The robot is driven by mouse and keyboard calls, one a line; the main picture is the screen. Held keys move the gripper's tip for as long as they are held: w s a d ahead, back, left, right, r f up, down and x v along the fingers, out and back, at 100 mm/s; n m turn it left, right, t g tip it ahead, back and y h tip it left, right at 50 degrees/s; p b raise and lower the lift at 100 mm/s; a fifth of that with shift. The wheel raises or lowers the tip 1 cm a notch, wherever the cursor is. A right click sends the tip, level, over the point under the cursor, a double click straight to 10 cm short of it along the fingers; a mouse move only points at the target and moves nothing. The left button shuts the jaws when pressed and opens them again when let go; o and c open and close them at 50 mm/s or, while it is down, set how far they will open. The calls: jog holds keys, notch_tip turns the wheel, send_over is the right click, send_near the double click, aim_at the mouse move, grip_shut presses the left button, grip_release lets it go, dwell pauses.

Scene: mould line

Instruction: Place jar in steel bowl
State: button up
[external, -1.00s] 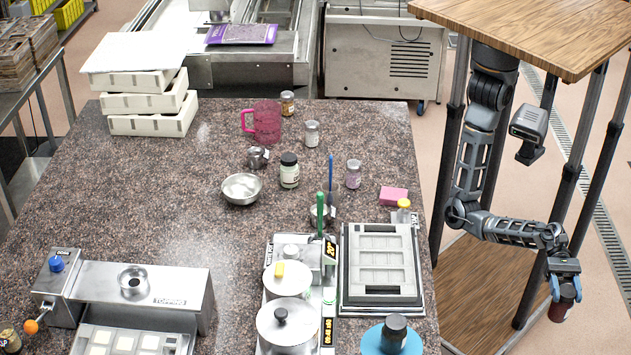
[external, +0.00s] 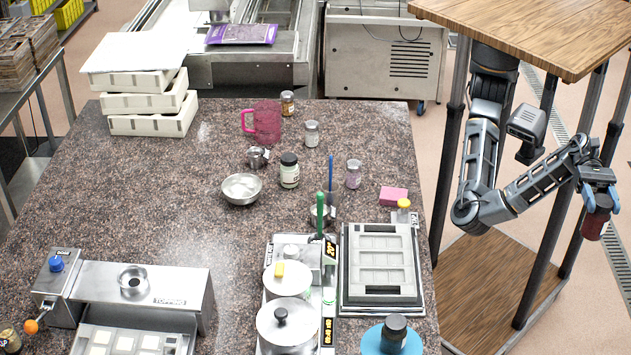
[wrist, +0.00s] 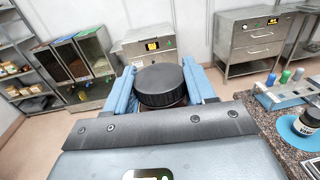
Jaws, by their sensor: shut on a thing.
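My gripper (external: 598,202) is shut on a dark red jar (external: 594,226) and holds it in the air to the right of the counter, by the wooden-topped stand. In the wrist view the jar's black lid (wrist: 161,86) shows between the two blue fingers; most of its body is hidden. The steel bowl (external: 241,190) is a shallow round metal bowl, upright on the speckled counter left of the middle. It looks empty. My gripper and the jar are far to the right of it.
On the speckled counter (external: 120,215), several other jars, a pink mug (external: 263,122), a small metal cup (external: 257,157) and a pink sponge (external: 394,196) stand near the bowl. Pots (external: 287,322) and a grey mould tray (external: 381,265) are in front. Counter left of the bowl is clear.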

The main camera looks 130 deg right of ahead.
jog(key=w+d+r+m+t+h+p, duration=0.1)
jog(key=w+d+r+m+h, duration=0.15)
jog(key=w+d, duration=0.55)
jog(key=w+d+r+m+t+h+p, duration=0.1)
jog(key=w+d+r+m+t+h, duration=0.1)
jog(key=w+d+h, duration=0.5)
jog(key=w+d+r+m+t+p, duration=0.1)
jog(key=w+d+r+m, duration=0.15)
jog(key=w+d, duration=0.6)
jog(key=w+d+m+g+h+p, duration=0.1)
jog(key=w+d+m+h, duration=0.35)
jog(key=d, duration=0.95)
jog(key=w+d+m+g+h+p, duration=0.15)
jog(key=w+d+h, duration=0.45)
jog(key=w+d, duration=0.6)
jog(key=s+d+f+m+g+h+p, duration=0.1)
jog(key=s+d+f+m+g+h, duration=0.15)
jog(key=d, duration=1.15)
jog(key=s+d+f+m+g+h+p, duration=0.1)
jog(key=s+d+f+m+g+h, duration=0.2)
jog(key=d, duration=1.1)
jog(key=s+d+f+m+g+h, duration=0.1)
jog(key=s+d+m+g+h, duration=0.3)
jog(key=d, duration=1)
notch_tip(320, 180, down, 26)
jog(key=n+t+y, duration=0.1)
jog(key=shift+r, duration=0.25)
jog(key=shift+s+f, duration=0.1)
jog(key=shift+f, duration=0.05)
